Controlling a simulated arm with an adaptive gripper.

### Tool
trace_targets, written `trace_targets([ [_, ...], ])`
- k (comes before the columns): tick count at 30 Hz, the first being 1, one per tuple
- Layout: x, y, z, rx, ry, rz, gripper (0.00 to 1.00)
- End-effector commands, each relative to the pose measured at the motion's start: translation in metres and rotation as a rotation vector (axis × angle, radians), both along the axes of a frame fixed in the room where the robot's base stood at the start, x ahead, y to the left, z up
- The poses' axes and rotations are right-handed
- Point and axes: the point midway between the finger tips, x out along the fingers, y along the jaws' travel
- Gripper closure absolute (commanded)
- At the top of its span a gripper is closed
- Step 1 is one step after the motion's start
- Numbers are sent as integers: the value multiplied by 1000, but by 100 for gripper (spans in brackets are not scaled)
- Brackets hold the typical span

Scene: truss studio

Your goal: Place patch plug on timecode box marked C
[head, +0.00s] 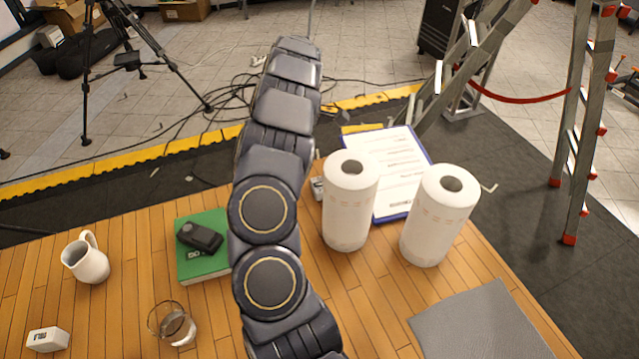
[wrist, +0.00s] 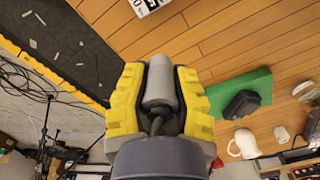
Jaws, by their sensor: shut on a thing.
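My gripper (wrist: 160,90), with yellow fingers in the wrist view, is shut on the patch plug (wrist: 160,85), a light grey cylinder with a dark, narrower end. It holds the plug over the floor and the table's edge. A small white box (wrist: 148,5) with dark markings is cut off at the top of the wrist view. In the head view a small white box (head: 317,187) shows partly between my arm and a paper roll. I cannot read a C on any box. My arm hides my gripper in the head view.
Two paper rolls (head: 349,200) (head: 438,215) stand right of my arm, by a clipboard (head: 385,170). A green book (head: 205,272) bears a black device (head: 200,236).

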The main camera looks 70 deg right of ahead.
Motion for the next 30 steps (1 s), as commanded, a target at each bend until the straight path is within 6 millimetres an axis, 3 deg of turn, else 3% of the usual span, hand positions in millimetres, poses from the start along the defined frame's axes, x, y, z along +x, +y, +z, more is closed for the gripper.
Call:
trace_targets([
  [3,-25,-17,0,1,2,-69,100],
  [7,-37,-25,-4,3,2,-102,100],
  [18,-38,-24,-61,4,3,-104,100],
  [30,-38,-24,-101,3,1,-104,100],
])
